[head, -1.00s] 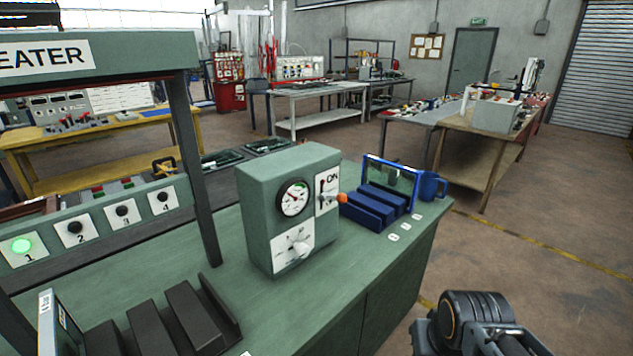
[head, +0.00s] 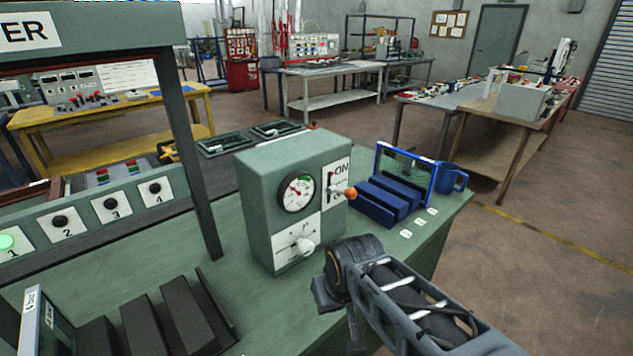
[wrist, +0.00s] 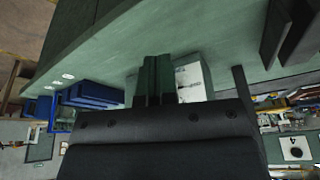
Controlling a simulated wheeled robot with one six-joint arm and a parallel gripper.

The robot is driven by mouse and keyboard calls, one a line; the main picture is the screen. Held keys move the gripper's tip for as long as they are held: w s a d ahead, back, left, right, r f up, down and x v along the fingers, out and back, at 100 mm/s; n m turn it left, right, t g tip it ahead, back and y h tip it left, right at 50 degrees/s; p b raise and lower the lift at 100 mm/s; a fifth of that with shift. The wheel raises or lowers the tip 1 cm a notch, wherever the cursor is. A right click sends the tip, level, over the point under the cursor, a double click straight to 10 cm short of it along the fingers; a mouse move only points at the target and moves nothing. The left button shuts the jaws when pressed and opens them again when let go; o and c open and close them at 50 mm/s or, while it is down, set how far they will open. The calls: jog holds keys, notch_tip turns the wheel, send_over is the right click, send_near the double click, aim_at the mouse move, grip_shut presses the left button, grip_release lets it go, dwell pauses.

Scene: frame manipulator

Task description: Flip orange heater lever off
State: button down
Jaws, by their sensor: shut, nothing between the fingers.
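The green heater box (head: 262,225) stands upright on the green workbench. It has a round gauge, a white dial, and an ON-marked plate with an orange-tipped lever (head: 350,193) on its right side. The lever sticks outward toward the right, just below the ON label. My gripper (wrist: 158,62) is shut and empty in the wrist view, above the bench. In the head view my wrist is in front of the box's lower right, apart from the lever. In the wrist view part of the box (wrist: 192,82) shows behind my fingers; the lever is hidden there.
A blue rack (head: 385,200) and blue mug (head: 451,178) stand right of the box. A dark post (head: 192,150) holds an overhead sign at left. A black rack (head: 180,315) is at the front left. Numbered buttons (head: 60,222) line a panel. Bench front is clear between them.

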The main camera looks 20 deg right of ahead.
jog(key=shift+d, duration=0.1)
jog(key=w+d+r+n+h+p, duration=0.1)
jog(key=w+r+p, duration=0.3)
jog(key=w+r, duration=0.6)
jog(key=w+d+r+n+g+h+p, duration=0.1)
jog(key=w+d+r+n+p, duration=0.2)
jog(key=w+r, duration=0.6)
notch_tip(320, 180, up, 4)
jog(key=shift+w+f+h+p, duration=0.2)
jog(key=shift+w+h+p, duration=0.2)
jog(key=shift+p, duration=0.1)
jog(key=shift+d, duration=0.1)
send_near(351, 194)
jog(key=w+a+f, duration=0.3)
jog(key=a+f, duration=0.1)
jog(key=f, duration=0.1)
jog(key=shift+d+f+p, duration=0.3)
jog(key=shift+d+p, duration=0.05)
jog(key=shift+d, duration=0.35)
jog(key=shift+d+f+p, duration=0.3)
jog(key=shift+d, duration=0.35)
jog(key=shift+d+f+p, duration=0.3)
jog(key=shift+d+p, duration=0.05)
jog(key=shift+d, duration=0.35)
